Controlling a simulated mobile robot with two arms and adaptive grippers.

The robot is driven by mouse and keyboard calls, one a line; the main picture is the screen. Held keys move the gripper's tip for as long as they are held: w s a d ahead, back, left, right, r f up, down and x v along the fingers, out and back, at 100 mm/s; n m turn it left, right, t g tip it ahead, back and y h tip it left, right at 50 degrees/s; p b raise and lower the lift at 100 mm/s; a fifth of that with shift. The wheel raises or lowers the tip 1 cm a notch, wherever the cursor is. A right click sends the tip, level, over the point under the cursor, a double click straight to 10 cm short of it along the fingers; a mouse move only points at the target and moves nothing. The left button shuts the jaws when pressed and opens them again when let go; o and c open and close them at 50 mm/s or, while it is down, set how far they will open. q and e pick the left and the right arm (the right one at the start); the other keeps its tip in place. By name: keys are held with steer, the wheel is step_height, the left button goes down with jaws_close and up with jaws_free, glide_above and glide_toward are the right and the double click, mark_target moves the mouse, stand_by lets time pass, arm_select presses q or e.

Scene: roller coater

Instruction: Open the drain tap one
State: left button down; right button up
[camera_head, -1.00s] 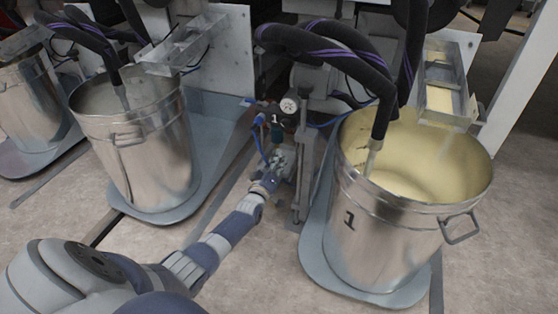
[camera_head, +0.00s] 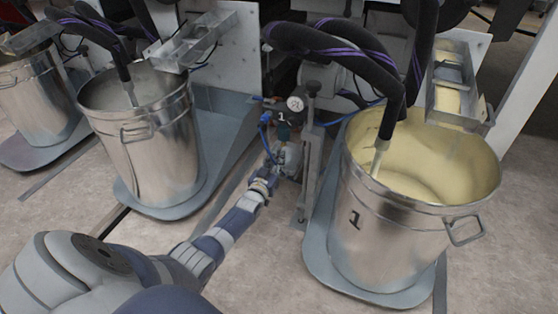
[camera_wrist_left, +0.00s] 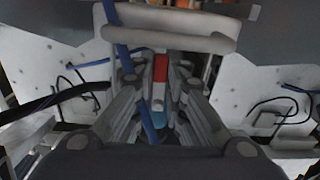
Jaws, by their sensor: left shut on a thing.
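My left gripper (camera_head: 286,158) reaches in from the left to the pump fittings between the two metal drums, below a gauge and a "1" mark. In the left wrist view its fingers (camera_wrist_left: 160,88) flank a small part with a red top and a blue lower end, which I take as the handle of drain tap one (camera_wrist_left: 161,68). The gripper is shut on it. In the head view the gripper itself hides most of the tap, so how far it is turned cannot be told. My right gripper is not in view.
The drum marked 1 (camera_head: 375,245) stands right of the gripper, with cream liquid and a black hose in it. Another drum (camera_head: 155,150) stands left on a grey base. A metal post (camera_head: 310,170) stands close right of the gripper. Blue tubes run near it.

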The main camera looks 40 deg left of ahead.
arm_select(q)
steer(key=shift+a+m, duration=0.1)
steer(key=shift+m, duration=0.2)
steer(key=c, duration=1.6)
jaws_free()
steer(key=shift+s, duration=0.15)
steer(key=v, duration=1.1)
steer(key=shift+s, duration=0.4)
